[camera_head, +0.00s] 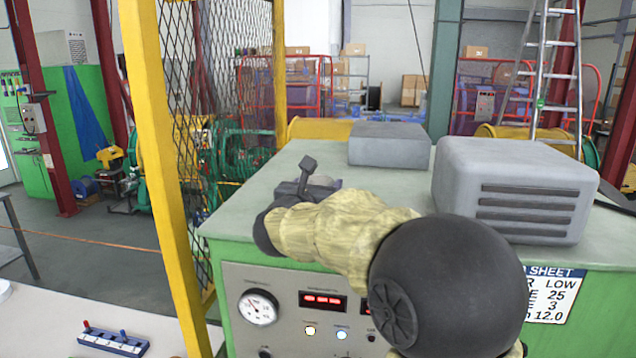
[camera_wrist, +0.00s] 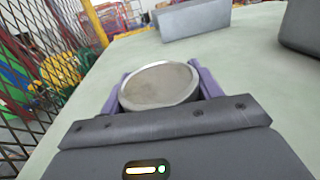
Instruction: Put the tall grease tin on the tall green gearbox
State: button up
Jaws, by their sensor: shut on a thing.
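The grease tin (camera_wrist: 158,86) shows in the wrist view as a round grey metal lid and rim between the two purple fingers of my gripper (camera_wrist: 160,88). My gripper is shut on it. In the head view my gripper (camera_head: 308,186) is over the pale top of the green housing, left of its middle; the tin is mostly hidden there behind the gripper. The green housing (camera_head: 262,210), which seems to be the gearbox, has a flat top and a front panel with a gauge. I cannot tell whether the tin touches the top.
A large slotted grey box (camera_head: 515,185) and a smaller grey block (camera_head: 389,144) stand on the housing top. A yellow post (camera_head: 160,170) with mesh rises close on the left. The top is clear around my gripper. A white table (camera_head: 60,325) is at lower left.

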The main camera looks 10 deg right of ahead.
jog(key=o, duration=1.2)
jog(key=shift+w, duration=0.1)
jog(key=b+v, duration=0.5)
jog(key=v, duration=0.7)
jog(key=shift+s, duration=0.2)
